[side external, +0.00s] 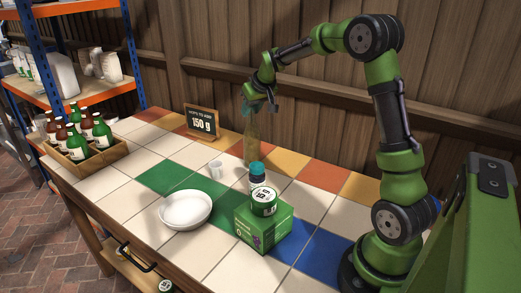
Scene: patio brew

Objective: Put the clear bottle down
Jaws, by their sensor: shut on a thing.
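The clear bottle (250,143) is tall, see-through and faintly brown against the wooden wall. It is upright near the back edge of the tiled table (120,155). My gripper (257,102) is shut on the bottle's upper part from above. The bottle's base is close to the orange and yellow tiles at the back. I cannot tell whether it touches them. The bottle's top is partly hidden by my gripper.
A small white cup (215,169), a white bowl (185,210), a teal-capped jar (257,174) and a green box (263,226) with a round tin (264,201) stand nearby. A sign (202,122) and a bottle crate (92,163) are left.

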